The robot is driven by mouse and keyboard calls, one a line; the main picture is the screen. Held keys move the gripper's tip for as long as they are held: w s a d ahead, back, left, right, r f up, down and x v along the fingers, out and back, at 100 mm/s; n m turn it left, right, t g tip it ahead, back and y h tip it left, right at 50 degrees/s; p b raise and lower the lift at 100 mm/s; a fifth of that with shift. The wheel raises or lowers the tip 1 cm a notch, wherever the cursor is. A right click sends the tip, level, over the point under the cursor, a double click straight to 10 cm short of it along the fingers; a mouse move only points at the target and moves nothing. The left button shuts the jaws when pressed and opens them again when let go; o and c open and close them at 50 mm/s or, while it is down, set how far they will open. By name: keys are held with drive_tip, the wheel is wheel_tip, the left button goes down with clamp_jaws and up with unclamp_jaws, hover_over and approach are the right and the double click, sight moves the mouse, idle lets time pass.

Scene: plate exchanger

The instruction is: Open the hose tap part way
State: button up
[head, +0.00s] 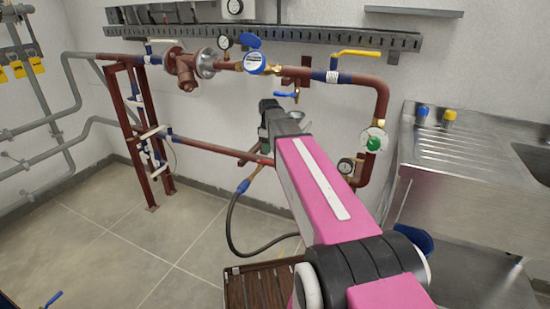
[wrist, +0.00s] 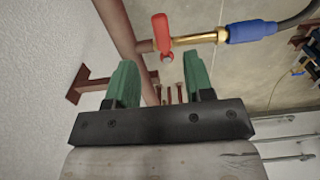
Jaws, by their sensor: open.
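The hose tap shows in the wrist view as a brass valve (wrist: 195,39) with a red lever handle (wrist: 160,33). The handle lies just beyond my fingertips, roughly in line with the gap between them. My gripper (wrist: 160,76) is open, its two green fingers apart with nothing held. A blue hose connector (wrist: 252,31) is on the tap's outlet. In the head view, the tap's brass (head: 257,169) shows low behind my arm, with the blue connector (head: 243,186) and black hose (head: 229,225) hanging from it. My arm hides the red handle there.
Rusty-red pipework (head: 380,100) with a yellow-handled valve (head: 357,53), gauges and a blue-handled tap (head: 286,95) surrounds my arm. A steel sink bench (head: 455,175) stands at the right. A slatted wooden platform (head: 250,289) lies below.

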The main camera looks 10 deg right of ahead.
sight(269, 161)
drive_tip(key=shift+f, duration=3.55)
drive_tip(key=shift+a, duration=0.1)
clamp_jaws()
